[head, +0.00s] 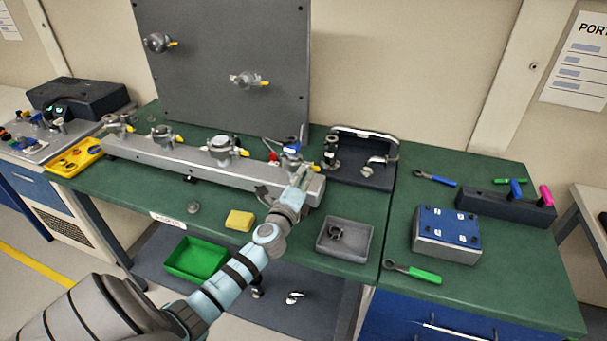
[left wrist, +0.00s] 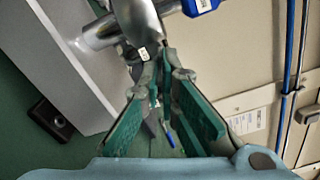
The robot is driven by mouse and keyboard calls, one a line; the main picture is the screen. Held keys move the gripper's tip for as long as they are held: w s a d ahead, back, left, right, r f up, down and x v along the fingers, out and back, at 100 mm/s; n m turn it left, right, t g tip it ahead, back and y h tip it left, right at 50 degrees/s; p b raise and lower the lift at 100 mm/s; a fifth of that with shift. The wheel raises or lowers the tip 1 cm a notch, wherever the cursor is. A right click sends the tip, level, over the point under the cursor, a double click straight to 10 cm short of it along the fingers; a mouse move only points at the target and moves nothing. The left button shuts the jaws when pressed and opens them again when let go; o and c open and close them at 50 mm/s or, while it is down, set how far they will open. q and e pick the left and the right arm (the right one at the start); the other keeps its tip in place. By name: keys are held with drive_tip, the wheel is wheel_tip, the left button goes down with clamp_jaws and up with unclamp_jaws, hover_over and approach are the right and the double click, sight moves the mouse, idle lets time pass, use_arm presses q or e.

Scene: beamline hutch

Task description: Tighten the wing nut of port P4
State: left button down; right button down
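A grey rail (head: 215,172) on the green bench carries several metal ports with yellow-tipped parts. The rightmost port (head: 290,150) has a blue piece on it; I cannot read port labels. My left gripper (head: 301,174) is at this right end, just in front of the port. In the left wrist view, the green-padded fingers (left wrist: 159,72) are apart, with a narrow gap between the tips. A silver metal part (left wrist: 138,18) lies just beyond the tips; contact is unclear. The wing nut cannot be made out clearly. My right gripper is not seen.
A dark holder (head: 360,178) stands right of the rail. A grey tray (head: 328,246) with a dark ring and a yellow block (head: 239,220) are near the front edge. A blue-topped box (head: 447,250) and green-handled tool (head: 424,276) lie right. An upright panel (head: 210,90) stands behind.

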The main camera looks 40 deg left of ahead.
use_arm(q)
drive_tip(key=shift+f+m, duration=0.25)
drive_tip(key=shift+m, duration=0.85)
drive_tip(key=c, duration=2.1)
unclamp_jaws()
drive_tip(key=shift+r, duration=0.1)
drive_tip(key=v, duration=1.2)
